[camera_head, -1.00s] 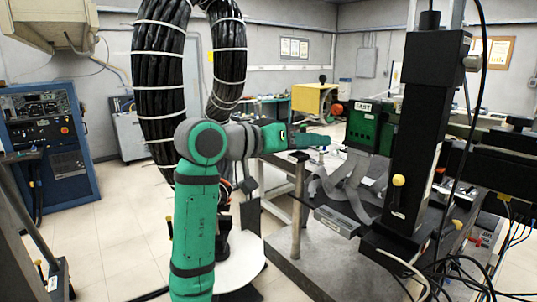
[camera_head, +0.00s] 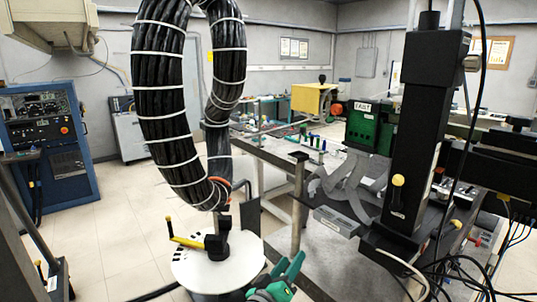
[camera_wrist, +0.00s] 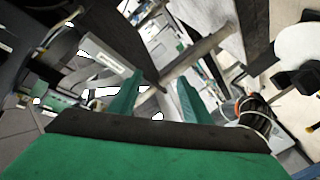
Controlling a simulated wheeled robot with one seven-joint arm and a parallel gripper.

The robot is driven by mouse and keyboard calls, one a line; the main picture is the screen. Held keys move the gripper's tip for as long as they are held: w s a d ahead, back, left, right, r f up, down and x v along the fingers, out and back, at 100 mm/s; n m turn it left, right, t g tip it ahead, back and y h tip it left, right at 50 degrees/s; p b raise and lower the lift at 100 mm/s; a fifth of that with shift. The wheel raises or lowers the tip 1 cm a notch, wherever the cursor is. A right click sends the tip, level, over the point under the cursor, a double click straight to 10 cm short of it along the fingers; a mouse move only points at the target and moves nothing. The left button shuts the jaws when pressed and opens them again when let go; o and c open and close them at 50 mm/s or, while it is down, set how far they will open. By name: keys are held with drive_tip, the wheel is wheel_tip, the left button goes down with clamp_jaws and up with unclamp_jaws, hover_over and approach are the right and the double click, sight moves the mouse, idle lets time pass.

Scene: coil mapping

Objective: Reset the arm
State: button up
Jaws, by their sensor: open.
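My green gripper (camera_head: 284,270) is at the bottom edge of the head view, right of the middle. Its two fingers point up and to the right, apart from each other. In the wrist view the gripper (camera_wrist: 158,97) shows two green fingers with a clear gap and nothing held between them. The rest of my arm is out of the head view. The gripper is in front of the white round table (camera_head: 190,265), low on its right side.
A yellow-handled tool on a black base (camera_head: 217,246) stands on the round table. A thick black cable bundle (camera_head: 160,110) hangs above it. A grey workbench (camera_head: 262,150) and a black column (camera_head: 410,130) stand to the right. Tiled floor is open at left.

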drive_tip(key=s+a+f+n+y, duration=0.1)
drive_tip(key=s+a+f+y, duration=0.15)
drive_tip(key=s+f, duration=0.85)
drive_tip(key=s+a+f+n+y, duration=0.15)
drive_tip(key=s+f+y, duration=0.25)
drive_tip(key=s+f, duration=0.75)
drive_tip(key=s+a+r+m+y, duration=0.1)
drive_tip(key=s+r+m, duration=0.1)
drive_tip(key=s, duration=1.2)
drive_tip(key=s+a+r+m+y, duration=0.1)
drive_tip(key=s+r+m, duration=0.1)
drive_tip(key=s, duration=1.2)
drive_tip(key=shift+s+m, duration=0.3)
drive_tip(key=shift+m, duration=0.15)
drive_tip(key=shift+a, duration=0.1)
